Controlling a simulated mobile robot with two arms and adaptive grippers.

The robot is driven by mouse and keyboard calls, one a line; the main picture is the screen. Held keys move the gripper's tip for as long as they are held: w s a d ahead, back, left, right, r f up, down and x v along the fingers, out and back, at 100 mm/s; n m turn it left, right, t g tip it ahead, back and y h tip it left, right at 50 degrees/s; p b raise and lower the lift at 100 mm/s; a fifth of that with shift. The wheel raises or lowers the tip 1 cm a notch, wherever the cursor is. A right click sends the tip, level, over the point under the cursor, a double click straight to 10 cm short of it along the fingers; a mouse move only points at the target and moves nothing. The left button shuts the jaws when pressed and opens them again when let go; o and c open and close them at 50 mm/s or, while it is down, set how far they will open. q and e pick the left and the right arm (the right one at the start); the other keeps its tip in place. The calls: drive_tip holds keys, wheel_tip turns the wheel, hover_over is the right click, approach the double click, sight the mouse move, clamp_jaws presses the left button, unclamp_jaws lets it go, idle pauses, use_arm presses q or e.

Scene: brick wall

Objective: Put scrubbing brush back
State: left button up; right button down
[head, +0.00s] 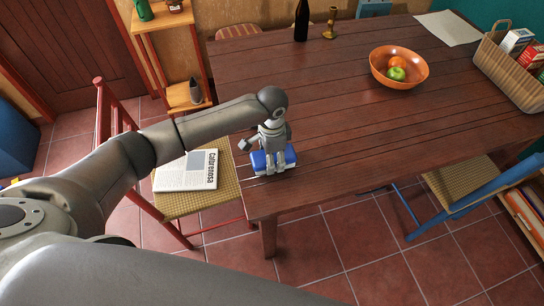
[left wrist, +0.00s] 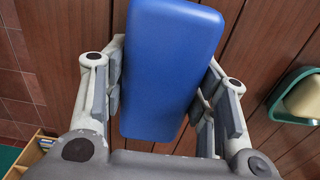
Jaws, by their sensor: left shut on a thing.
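The scrubbing brush (head: 259,162) is a blue block at the near left corner of the dark wooden table (head: 325,120). My left gripper (head: 274,160) comes down on it from above and is shut on it. In the left wrist view, the blue brush (left wrist: 170,70) fills the middle, between the grey finger pads (left wrist: 165,100) on both sides. Its bristles are hidden in that view. I cannot tell whether the brush touches the tabletop. My right gripper is in neither view.
An orange bowl (head: 380,80) with fruit, a dark bottle (head: 301,20), a brass candlestick (head: 330,22) and a wicker basket (head: 508,70) stand on the table. A newspaper (head: 187,172) lies on the red chair. A green-rimmed cream thing (left wrist: 300,97) shows in the wrist view.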

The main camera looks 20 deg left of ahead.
use_arm(q)
drive_tip(key=shift+f, duration=0.2)
drive_tip(key=shift+f, duration=0.15)
drive_tip(key=o, duration=0.9)
wheel_tip(320, 180, up, 12)
drive_tip(key=shift+r, duration=0.2)
